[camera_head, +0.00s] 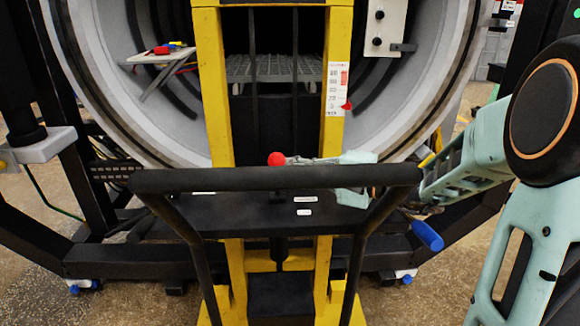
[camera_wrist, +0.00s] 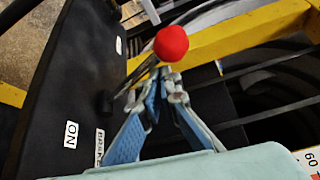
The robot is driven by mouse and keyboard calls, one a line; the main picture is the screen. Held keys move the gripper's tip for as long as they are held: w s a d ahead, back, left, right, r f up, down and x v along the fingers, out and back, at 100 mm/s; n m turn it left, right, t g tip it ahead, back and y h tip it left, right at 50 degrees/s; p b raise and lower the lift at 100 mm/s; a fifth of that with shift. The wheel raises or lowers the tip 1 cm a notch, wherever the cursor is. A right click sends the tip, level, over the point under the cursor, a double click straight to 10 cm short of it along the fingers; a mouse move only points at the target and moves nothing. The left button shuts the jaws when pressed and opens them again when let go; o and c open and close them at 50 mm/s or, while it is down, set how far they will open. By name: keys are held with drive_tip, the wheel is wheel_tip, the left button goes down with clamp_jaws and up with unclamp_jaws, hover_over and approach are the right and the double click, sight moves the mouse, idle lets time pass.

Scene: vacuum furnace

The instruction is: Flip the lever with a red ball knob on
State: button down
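The red ball knob (camera_head: 276,159) sits at the top of a lever on the black panel (camera_head: 250,212) of the yellow-framed cart. In the wrist view the knob (camera_wrist: 171,43) stands just beyond my fingertips, on a metal rod (camera_wrist: 137,76) that leans up from the panel, tilted away from the "ON" label (camera_wrist: 71,135). My gripper (camera_head: 300,160) reaches in from the right beside the knob. In the wrist view its fingers (camera_wrist: 163,76) converge with only a narrow gap at the tips. The rod runs beside the left fingertip; I cannot tell whether they touch.
A black handlebar (camera_head: 275,179) crosses in front of the panel. Yellow uprights (camera_head: 213,90) and thin dark bars stand behind the lever. The round furnace opening (camera_head: 120,90) is behind. A blue-ended handle (camera_head: 427,236) sticks out at the right.

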drive_tip(key=shift+s+a+f+g, duration=0.2)
drive_tip(key=shift+s+a+g, duration=0.1)
drive_tip(key=shift+s+a, duration=0.05)
wheel_tip(320, 180, up, 10)
drive_tip(key=shift+w+d+r, duration=0.2)
drive_tip(key=shift+w+d, duration=0.1)
idle(0.4)
